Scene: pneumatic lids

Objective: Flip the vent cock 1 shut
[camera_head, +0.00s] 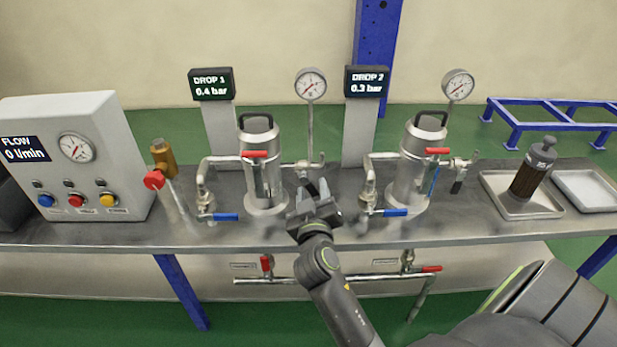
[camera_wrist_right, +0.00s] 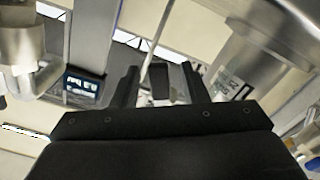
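Vent cock 1 is on the gauge branch (camera_head: 303,164) to the right of the first metal canister (camera_head: 262,175), under the DROP 1 side's round gauge (camera_head: 311,84). In the head view my right gripper (camera_head: 314,190) covers most of the cock, so its lever position is hard to tell. In the right wrist view my right gripper (camera_wrist_right: 160,77) has its fingers apart. A dark block (camera_wrist_right: 160,84), perhaps the cock's black lever, shows between them with gaps on both sides. My left gripper is not in view.
Blue-handled valves (camera_head: 226,217) (camera_head: 396,212) sit along the bench front. A flow panel (camera_head: 75,160) is at left and a tray (camera_head: 500,193) at right. Red-handled valves (camera_head: 266,263) hang below the bench edge.

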